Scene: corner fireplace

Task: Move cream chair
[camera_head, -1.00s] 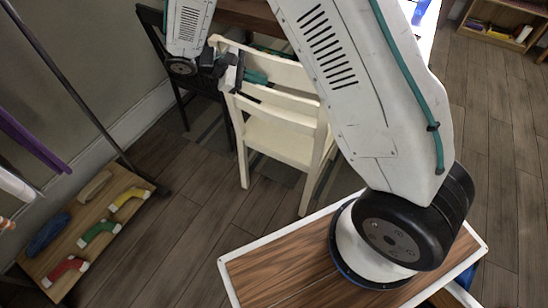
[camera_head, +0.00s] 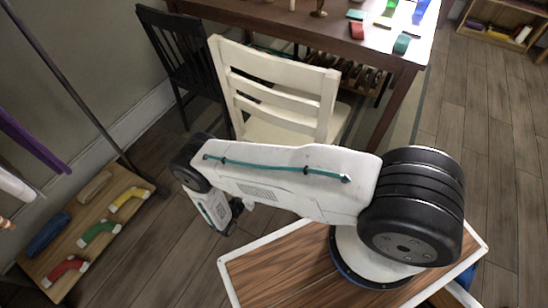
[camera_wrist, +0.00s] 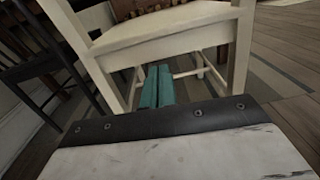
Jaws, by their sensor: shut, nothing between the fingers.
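The cream chair (camera_head: 279,98) stands upright in the head view, its slatted back towards me and its seat partly hidden by my arm. In the wrist view, the chair (camera_wrist: 170,30) fills the upper part, showing the seat's edge, legs and lower rails. My gripper (camera_wrist: 158,72) shows there as two teal fingers shut together with nothing between them. They point at the open space under the seat, between the legs, and I cannot tell how near they are. In the head view my arm hides the fingers and the chair's lower legs.
A dark table (camera_head: 300,25) with small coloured items stands behind the chair. A black chair (camera_head: 180,55) is close on the left. Open wooden floor (camera_head: 500,130) lies to the right.

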